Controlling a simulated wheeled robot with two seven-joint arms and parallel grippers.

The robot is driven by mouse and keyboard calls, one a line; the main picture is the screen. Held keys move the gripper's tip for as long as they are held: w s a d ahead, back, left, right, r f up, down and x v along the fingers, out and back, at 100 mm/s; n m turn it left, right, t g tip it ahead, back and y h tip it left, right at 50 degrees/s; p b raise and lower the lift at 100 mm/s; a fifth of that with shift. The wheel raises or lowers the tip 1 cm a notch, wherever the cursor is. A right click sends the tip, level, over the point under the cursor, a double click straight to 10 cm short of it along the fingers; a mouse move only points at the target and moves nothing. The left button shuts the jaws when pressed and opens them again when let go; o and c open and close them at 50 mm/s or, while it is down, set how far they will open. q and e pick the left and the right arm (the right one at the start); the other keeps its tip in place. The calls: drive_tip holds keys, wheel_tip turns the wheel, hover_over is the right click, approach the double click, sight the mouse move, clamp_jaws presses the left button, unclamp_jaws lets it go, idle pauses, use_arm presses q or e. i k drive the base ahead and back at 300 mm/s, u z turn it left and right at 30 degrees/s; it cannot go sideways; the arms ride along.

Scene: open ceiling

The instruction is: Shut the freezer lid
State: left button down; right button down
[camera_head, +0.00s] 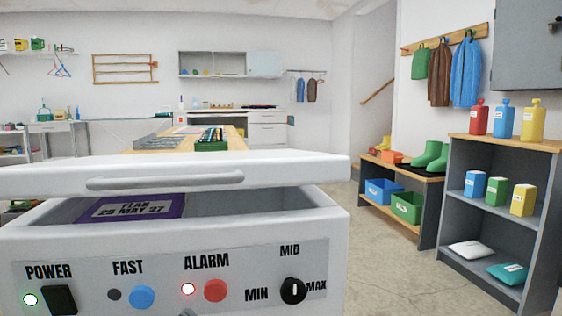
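The white chest freezer (190,240) stands right in front of me at the bottom left and centre. Its lid (255,166) is partly open, with a dark gap between it and the body. A long handle (165,181) runs along the lid's front edge. Through the gap a purple package (172,207) with a printed label shows inside. Neither of my grippers can be made out in the view.
A grey shelf unit (487,196) with bottles and boxes stands at the right. Behind it is a low bench (412,184) with green boots and bins. A wooden table (185,139) stands behind the freezer. Floor (385,270) is clear right of the freezer.

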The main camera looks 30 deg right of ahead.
sight(119, 174)
drive_tip(key=k, duration=0.3)
drive_tip(key=u, duration=1.35)
drive_tip(key=i, duration=0.9)
drive_tip(key=z, duration=1.95)
